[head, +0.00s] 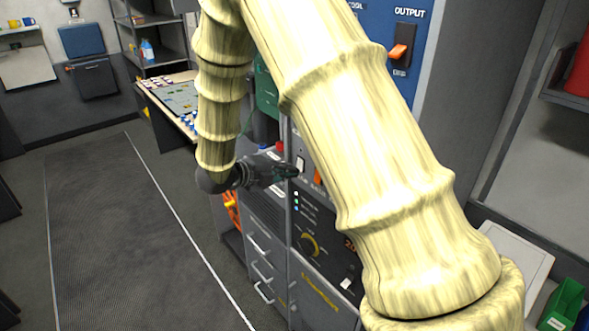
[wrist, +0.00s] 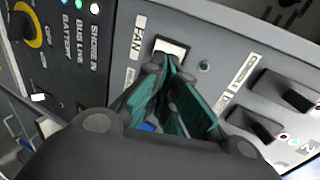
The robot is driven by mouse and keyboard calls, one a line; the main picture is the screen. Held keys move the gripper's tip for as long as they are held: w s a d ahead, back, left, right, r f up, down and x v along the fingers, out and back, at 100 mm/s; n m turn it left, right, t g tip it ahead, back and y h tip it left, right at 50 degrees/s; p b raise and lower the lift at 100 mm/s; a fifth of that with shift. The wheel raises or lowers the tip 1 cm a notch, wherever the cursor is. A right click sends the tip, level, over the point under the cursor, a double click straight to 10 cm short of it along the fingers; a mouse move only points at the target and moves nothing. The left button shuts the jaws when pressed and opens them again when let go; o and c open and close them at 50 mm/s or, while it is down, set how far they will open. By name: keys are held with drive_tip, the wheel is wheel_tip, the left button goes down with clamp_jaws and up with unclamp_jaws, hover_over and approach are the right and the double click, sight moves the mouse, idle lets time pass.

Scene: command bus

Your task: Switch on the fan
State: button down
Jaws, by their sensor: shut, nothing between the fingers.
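The fan switch (wrist: 172,46) is a white rocker in a dark frame on a grey panel, beside the upright label "FAN" (wrist: 137,38) in the wrist view. A small dark green lamp (wrist: 205,66) sits to its right. My gripper (wrist: 170,63) is shut and empty. Its tips cover the near part of the switch; I cannot tell whether they touch it. In the head view my gripper (head: 294,171) is at the panel, close to a white switch (head: 300,163).
Black switches (wrist: 290,90) stand out to the right on the panel. A yellow-ringed knob (head: 308,244) and small lit lamps (wrist: 79,4) are on the same unit. An orange switch (head: 398,51) is on the blue panel above. The grey floor mat (head: 110,230) is clear.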

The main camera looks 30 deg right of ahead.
drive_tip(key=b+v, duration=0.4)
drive_tip(key=v, duration=0.6)
drive_tip(key=shift+a+r, duration=0.3)
drive_tip(key=shift+r, duration=0.05)
drive_tip(key=shift+r, duration=0.1)
drive_tip(key=y+p, duration=0.3)
drive_tip(key=shift+d+r, duration=0.3)
